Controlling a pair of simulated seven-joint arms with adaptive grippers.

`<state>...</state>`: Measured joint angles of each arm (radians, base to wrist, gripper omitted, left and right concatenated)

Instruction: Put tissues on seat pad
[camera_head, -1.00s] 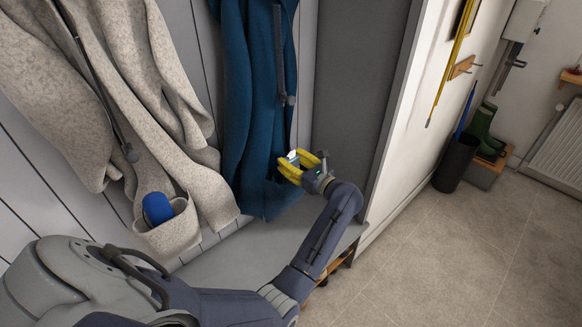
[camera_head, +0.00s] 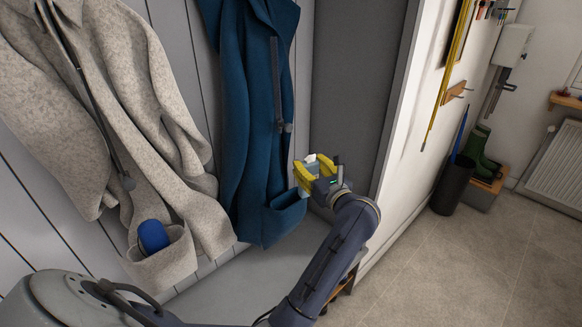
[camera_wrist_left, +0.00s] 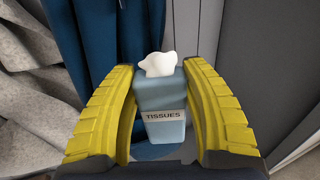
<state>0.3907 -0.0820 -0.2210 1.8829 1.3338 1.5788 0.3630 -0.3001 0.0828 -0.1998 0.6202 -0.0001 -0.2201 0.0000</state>
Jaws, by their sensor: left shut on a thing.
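The tissues (camera_wrist_left: 160,98) are a small blue pack with a white tissue sticking out of the top and a TISSUES label, seen in the left wrist view. My left gripper (camera_head: 316,174) has yellow fingers and is shut on the pack, with one finger on each side. In the head view the tissues (camera_head: 312,160) show partly between the fingers, in front of the blue coat's right side, above the bench. The grey seat pad (camera_head: 235,285) lies on the bench below, partly hidden by my arm. My right gripper is not in view.
A blue coat (camera_head: 250,120) with an open pocket hangs just left of the gripper. A beige coat (camera_head: 110,110) with a blue item (camera_head: 153,236) in its pocket hangs further left. A grey side panel (camera_head: 350,90) stands to the right.

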